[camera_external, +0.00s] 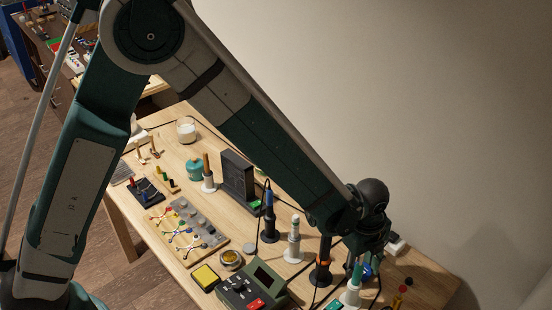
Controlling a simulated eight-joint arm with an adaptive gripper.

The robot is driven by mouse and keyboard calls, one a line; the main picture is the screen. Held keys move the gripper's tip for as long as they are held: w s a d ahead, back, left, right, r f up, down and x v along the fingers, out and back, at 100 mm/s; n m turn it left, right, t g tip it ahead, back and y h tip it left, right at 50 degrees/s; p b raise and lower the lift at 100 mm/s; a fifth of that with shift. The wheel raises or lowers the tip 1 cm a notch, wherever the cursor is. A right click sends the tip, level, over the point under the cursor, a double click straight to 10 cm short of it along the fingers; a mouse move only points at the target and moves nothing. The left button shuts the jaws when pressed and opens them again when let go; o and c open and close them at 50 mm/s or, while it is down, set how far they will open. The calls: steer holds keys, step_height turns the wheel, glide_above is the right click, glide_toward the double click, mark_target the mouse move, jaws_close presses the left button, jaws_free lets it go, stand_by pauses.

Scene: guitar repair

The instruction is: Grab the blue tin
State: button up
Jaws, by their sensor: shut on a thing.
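My gripper (372,253) points down at the right end of the workbench, above a white-based stand. It is shut on a small blue object (374,266), which is mostly hidden by the fingers. I cannot tell whether this is the blue tin. A green handle (357,272) stands right beside it, rising from the white stand (350,296). A round teal tin (194,169) stands on the bench left of centre, far from my gripper. A small open tin with yellowish contents (231,259) stands near the front edge.
The wooden bench (420,285) runs along the wall. Several upright irons in stands, one blue-handled (269,215), crowd the area left of my gripper. A green-grey device (252,287), a yellow sponge (205,277), a grey board (187,231) and a dark box (237,177) also stand there.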

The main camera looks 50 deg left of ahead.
step_height(320, 180, up, 10)
steer(key=p, duration=0.1)
steer(key=shift+p, duration=0.4)
stand_by(0.5)
